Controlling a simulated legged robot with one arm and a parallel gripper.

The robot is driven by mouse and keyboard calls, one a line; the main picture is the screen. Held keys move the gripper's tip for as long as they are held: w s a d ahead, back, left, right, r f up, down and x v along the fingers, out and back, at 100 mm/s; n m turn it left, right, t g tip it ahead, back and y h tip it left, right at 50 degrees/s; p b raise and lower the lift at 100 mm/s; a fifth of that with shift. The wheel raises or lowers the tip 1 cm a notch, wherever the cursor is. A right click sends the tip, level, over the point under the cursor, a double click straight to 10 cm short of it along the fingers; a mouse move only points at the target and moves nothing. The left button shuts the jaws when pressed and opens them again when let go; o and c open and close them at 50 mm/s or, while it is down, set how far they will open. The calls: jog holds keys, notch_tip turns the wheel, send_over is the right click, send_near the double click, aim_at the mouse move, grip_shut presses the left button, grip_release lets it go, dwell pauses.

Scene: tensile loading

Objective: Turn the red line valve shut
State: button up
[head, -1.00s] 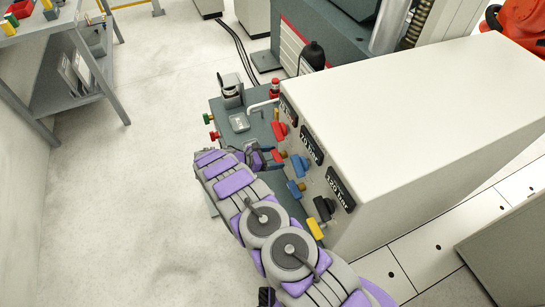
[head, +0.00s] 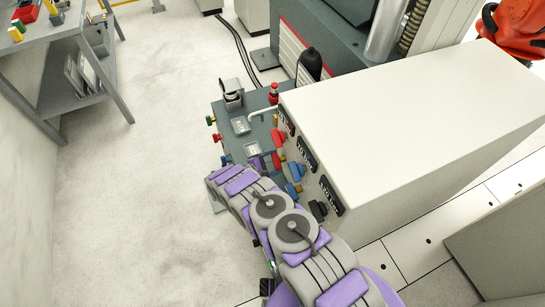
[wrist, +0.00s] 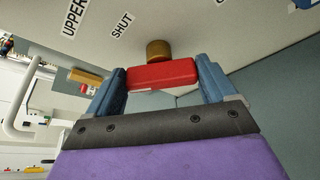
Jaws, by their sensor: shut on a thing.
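The red valve handle (wrist: 161,74) is a bar on a brass stem (wrist: 158,50) coming out of a pale panel in the wrist view. My gripper (wrist: 160,67) is shut on this bar, with one blue finger at each end of it. The word SHUT (wrist: 122,26) is printed on the panel beside the stem, and UPPER (wrist: 74,18) is further left. In the head view my gripper (head: 266,164) is at the panel's left side, largely hidden by my arm, so the grip is unclear there.
The white cabinet (head: 410,110) carries another red handle (head: 278,137), blue handles (head: 294,171) and a black handle (head: 318,209). A red-topped button (head: 273,88) stands behind on the grey bench. A shelf (head: 85,75) is at left. The floor (head: 150,190) between is clear.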

jog(key=m+t, duration=0.1)
jog(key=m+t+b, duration=0.1)
jog(key=m, duration=0.1)
jog(key=shift+s+f, duration=0.15)
jog(key=shift+f, duration=0.2)
jog(key=m+b, duration=0.1)
jog(key=m+t+b, duration=0.1)
jog(key=m+b, duration=0.1)
jog(key=m+t+h+b, duration=0.1)
jog(key=m, duration=0.1)
jog(key=shift+s+f, duration=0.2)
jog(key=shift+f, duration=0.15)
jog(key=o, duration=0.9)
jog(key=shift+c, duration=0.2)
